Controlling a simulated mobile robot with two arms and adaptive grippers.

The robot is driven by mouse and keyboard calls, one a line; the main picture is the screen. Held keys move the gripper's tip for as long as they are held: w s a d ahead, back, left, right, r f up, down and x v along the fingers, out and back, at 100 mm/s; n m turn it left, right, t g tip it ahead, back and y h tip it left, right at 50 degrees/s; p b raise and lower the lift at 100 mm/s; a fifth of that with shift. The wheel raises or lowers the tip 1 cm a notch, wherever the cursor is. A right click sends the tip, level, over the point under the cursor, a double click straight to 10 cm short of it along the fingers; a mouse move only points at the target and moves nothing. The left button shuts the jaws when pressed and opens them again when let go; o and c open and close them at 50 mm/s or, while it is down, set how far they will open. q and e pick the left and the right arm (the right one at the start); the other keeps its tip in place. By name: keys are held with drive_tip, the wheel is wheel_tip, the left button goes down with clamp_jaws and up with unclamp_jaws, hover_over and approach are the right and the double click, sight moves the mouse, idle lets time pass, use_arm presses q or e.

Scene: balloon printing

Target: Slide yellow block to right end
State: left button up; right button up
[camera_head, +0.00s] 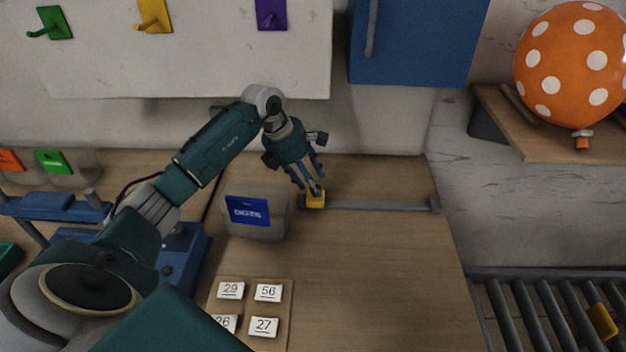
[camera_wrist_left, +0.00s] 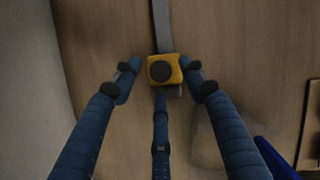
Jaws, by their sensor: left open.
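The yellow block (camera_head: 315,200) sits at the left end of a grey rail (camera_head: 375,206) that runs right across the wooden table. In the left wrist view the block (camera_wrist_left: 165,69) has a dark round knob on top, and the rail (camera_wrist_left: 162,25) runs away from it. My left gripper (camera_head: 313,184) is right above the block. In the left wrist view its open blue fingers (camera_wrist_left: 160,78) are spread around the block, with small gaps at the sides. Whether any finger touches it, I cannot tell. My right gripper is not in view.
A grey box with a blue label (camera_head: 248,211) stands just left of the block. A card holder with number cards (camera_head: 268,292) lies in front. A small end stop (camera_head: 435,205) closes the rail's right end. The table right of the block is clear.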

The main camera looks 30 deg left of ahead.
use_arm(q)
drive_tip(key=shift+x, duration=0.8)
clamp_jaws()
